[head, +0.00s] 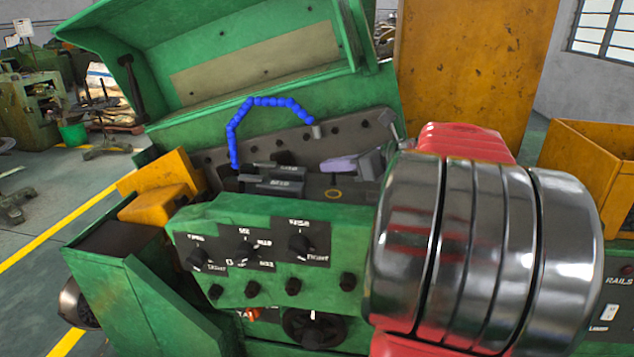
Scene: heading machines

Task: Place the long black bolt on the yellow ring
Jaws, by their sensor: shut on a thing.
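The yellow ring (333,194) is a small flat outline on the dark bed inside the green machine, right of the dark blocks and behind the front control panel. Nothing is seen standing on it. I cannot make out the long black bolt. My gripper cannot be made out; my large red and chrome arm fills the right of the view and covers what lies behind it. Grey parts and a pale lavender piece (340,163) show just left of my arm, above the ring; I cannot tell what they belong to.
A blue segmented hose (268,101) arches over the bed behind the dark blocks (273,180). The raised green lid (225,50) stands behind. The control panel (250,248) with knobs is in front. Yellow metal housing (160,200) is left; an orange-yellow bin (590,160) is right.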

